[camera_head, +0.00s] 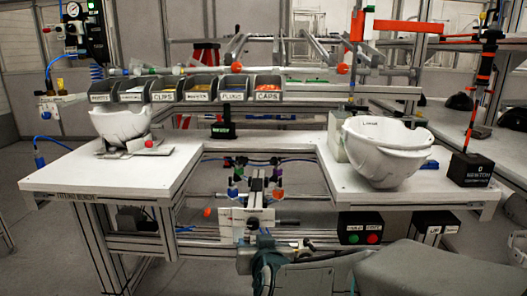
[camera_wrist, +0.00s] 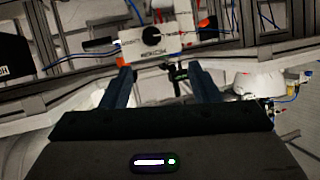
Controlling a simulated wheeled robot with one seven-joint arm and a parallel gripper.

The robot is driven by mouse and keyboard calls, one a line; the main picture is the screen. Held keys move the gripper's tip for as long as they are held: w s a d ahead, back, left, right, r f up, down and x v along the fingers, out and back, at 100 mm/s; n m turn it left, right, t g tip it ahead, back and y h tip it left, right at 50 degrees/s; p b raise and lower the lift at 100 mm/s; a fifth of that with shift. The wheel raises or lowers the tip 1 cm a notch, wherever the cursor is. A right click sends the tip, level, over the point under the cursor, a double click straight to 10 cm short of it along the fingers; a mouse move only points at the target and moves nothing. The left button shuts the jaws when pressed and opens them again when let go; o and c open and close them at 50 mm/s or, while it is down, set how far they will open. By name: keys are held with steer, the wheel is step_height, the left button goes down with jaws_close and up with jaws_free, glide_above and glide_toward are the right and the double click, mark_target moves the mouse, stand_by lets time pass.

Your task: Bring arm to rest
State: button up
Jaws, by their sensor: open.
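My gripper (camera_wrist: 160,72) shows in the wrist view with its two dark fingers spread apart and nothing held between them. Beyond the fingers are a white panel with a round black spot, some metal rails and a white bench surface. In the head view I cannot clearly make out my gripper; a grey rounded shape fills the lower right corner. A white helmet shell (camera_head: 386,152) sits on the right part of the bench. Another white shell (camera_head: 121,122) rests on a holder at the left. A white shape (camera_wrist: 262,84) at the right of the wrist view may be a shell.
The white fitting bench (camera_head: 110,172) has a recessed gap in its middle with rails and coloured knobs. Labelled bins (camera_head: 199,88) line its back. A black Newton tester (camera_head: 470,169) with a tall post stands at the right end. A button box (camera_head: 361,228) hangs under the right front edge.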

steer(key=s+d+r+g+h+p, duration=0.1)
steer(key=s+d+r+g+p, duration=0.4)
steer(key=s+d+r+p, duration=0.1)
steer(key=s+d+r+m+g+h+p, duration=0.1)
steer(key=s+d+r+g+h+p, duration=0.1)
steer(key=s+d+r+g+p, duration=0.3)
steer(key=s+d+r+p, duration=0.1)
steer(key=s+d+p, duration=0.3)
steer(key=s, duration=0.3)
steer(key=shift+s+d+r, duration=0.25)
steer(key=shift+s+d, duration=0.15)
steer(key=shift+d, duration=0.35)
steer(key=c, duration=0.4)
steer(key=shift+d, duration=0.15)
